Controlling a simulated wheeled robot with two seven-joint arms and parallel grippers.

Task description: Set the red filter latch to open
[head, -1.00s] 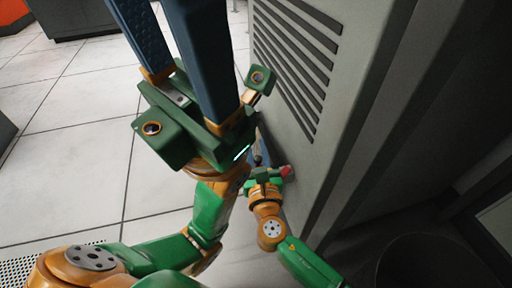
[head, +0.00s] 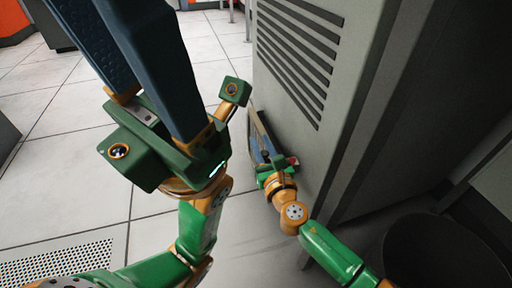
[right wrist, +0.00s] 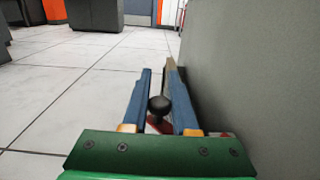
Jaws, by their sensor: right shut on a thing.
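The red filter latch (head: 293,160) shows as a small red piece low beside the grey cabinet. Most of it is hidden by my right gripper (head: 259,138). In the right wrist view, a black round knob (right wrist: 159,105) with red (right wrist: 160,124) below it sits between the blue fingers of that gripper (right wrist: 160,95). My right gripper is shut on the latch at this knob. My left gripper (head: 150,60) is large in the foreground, well away from the latch. Its blue fingers stand apart and empty, with their tips beyond the top edge.
The grey cabinet (head: 345,100) with dark vent slots (head: 300,55) rises close along my right gripper's right side. A tan strip (right wrist: 171,66) shows by one fingertip. The tiled floor (head: 60,150) to the left is clear. A floor grate (head: 60,262) lies at bottom left.

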